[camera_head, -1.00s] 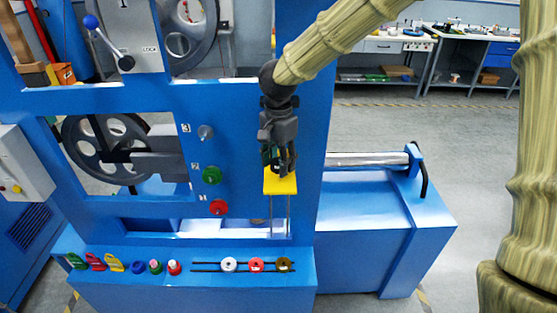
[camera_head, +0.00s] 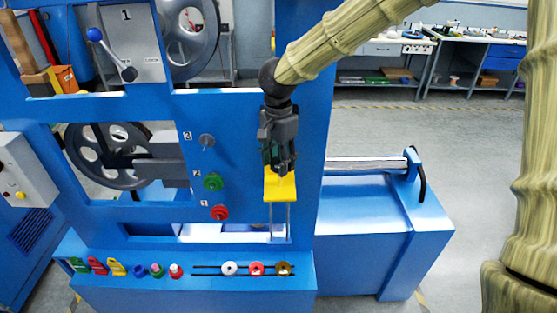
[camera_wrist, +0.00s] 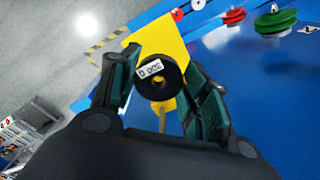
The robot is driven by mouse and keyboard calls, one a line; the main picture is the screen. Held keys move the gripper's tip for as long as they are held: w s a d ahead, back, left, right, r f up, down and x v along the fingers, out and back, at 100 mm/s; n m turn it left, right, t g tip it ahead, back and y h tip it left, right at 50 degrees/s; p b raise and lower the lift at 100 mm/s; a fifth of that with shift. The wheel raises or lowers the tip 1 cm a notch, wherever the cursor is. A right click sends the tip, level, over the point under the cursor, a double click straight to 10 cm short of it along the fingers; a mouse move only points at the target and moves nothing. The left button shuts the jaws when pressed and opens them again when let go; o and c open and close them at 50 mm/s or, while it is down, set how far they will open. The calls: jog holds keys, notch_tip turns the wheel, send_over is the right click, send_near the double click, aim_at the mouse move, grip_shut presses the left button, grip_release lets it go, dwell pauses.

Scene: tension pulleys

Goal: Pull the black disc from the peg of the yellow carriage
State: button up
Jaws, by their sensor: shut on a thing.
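The yellow carriage (camera_head: 283,190) sits on two vertical rods at the right of the blue machine panel. My gripper (camera_head: 280,170) is right in front of its upper part and hides the disc and peg in the head view. In the wrist view the black disc (camera_wrist: 172,72), with a white label, lies between the two green-lined fingers of my gripper (camera_wrist: 162,72), which are shut on it. The yellow carriage (camera_wrist: 160,38) shows behind the disc. I cannot tell how far the disc sits on the peg.
Grey, green (camera_head: 213,181) and red (camera_head: 219,213) pulleys stick out of the panel left of my gripper. A ledge below holds discs on rails, a white (camera_head: 229,268), a red and a brown one, and small coloured parts. Open floor lies right of the machine.

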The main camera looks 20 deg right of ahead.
jog(key=shift+r, duration=0.1)
jog(key=shift+r, duration=0.75)
jog(key=shift+r, duration=2)
